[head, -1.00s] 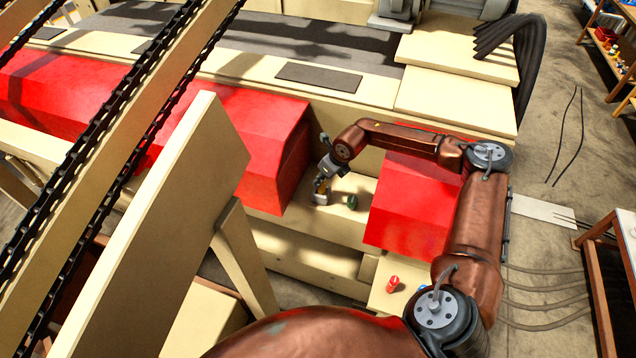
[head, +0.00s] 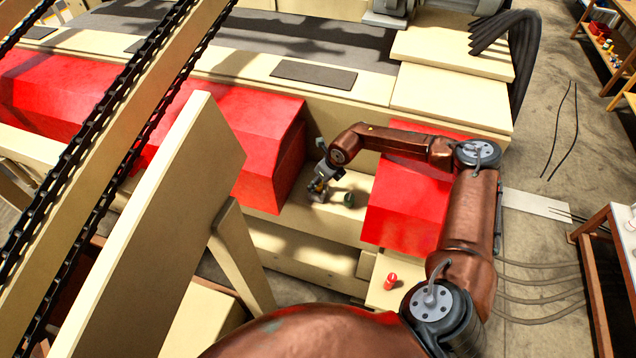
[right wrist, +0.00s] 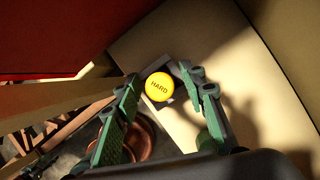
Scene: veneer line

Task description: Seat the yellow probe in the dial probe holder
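The yellow probe shows in the right wrist view as a round yellow cap (right wrist: 159,86) marked "HARD". It sits over a small grey block, the dial probe holder (right wrist: 172,71), on the cream ledge; how deep it sits is hidden. My right gripper (right wrist: 162,82) has its two green fingers on either side of the cap, with a visible gap on both sides. In the head view my right gripper (head: 318,188) is low over the holder (head: 317,197), between two red housings. My left gripper is not in view.
Red housings (head: 270,150) (head: 405,205) flank the narrow space. A small red object (head: 390,281) stands on a lower cream surface in front. A tilted cream panel (head: 165,220) blocks the left foreground.

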